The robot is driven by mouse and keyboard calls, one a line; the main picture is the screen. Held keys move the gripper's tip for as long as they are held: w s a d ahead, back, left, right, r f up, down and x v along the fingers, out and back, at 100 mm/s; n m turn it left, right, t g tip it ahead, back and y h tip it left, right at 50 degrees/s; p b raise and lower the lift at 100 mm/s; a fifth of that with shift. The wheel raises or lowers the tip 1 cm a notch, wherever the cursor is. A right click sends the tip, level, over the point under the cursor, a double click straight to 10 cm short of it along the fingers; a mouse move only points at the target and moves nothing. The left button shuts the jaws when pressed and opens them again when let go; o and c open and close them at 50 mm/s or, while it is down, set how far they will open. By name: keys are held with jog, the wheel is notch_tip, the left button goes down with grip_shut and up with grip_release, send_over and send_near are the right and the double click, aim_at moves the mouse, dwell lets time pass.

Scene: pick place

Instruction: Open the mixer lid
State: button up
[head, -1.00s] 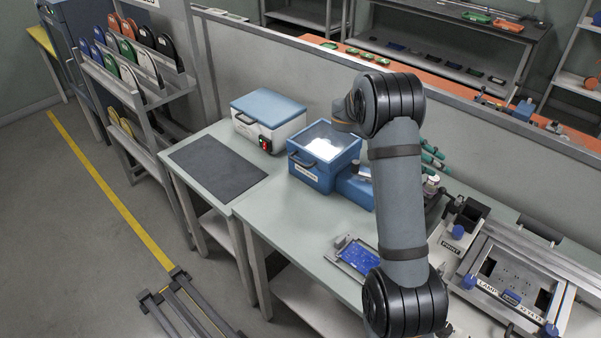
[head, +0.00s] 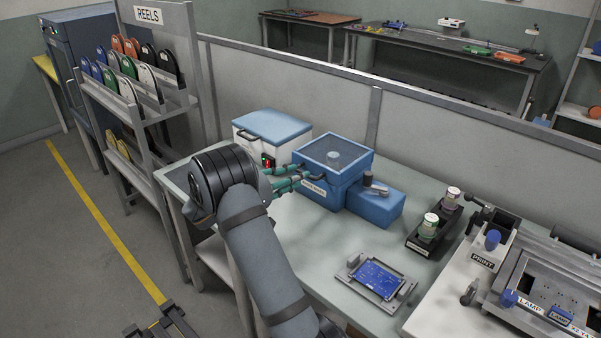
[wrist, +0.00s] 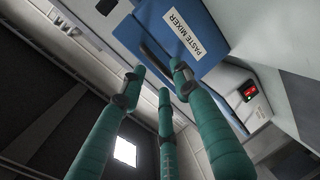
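The paste mixer is a blue box (head: 318,191) with a clear-windowed lid (head: 334,152), which is down. Its front, with the label (wrist: 182,35) and a dark handle (wrist: 155,60), shows in the wrist view. My gripper (head: 300,180) has green fingers and is at the mixer's front left, by the handle. In the wrist view the fingers of my gripper (wrist: 160,78) are spread apart, with their tips close to the handle. Nothing is visibly held, and I cannot tell whether a fingertip touches the handle.
A blue circuit board (head: 378,278), a jar holder (head: 430,235) and a printing frame (head: 550,290) lie further right. A partition (head: 300,85) runs behind.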

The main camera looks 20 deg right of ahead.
jog(key=shift+x, duration=2.4)
jog(key=c, duration=0.7)
jog(key=shift+a+p, duration=0.1)
jog(key=shift+p, duration=0.2)
grip_shut()
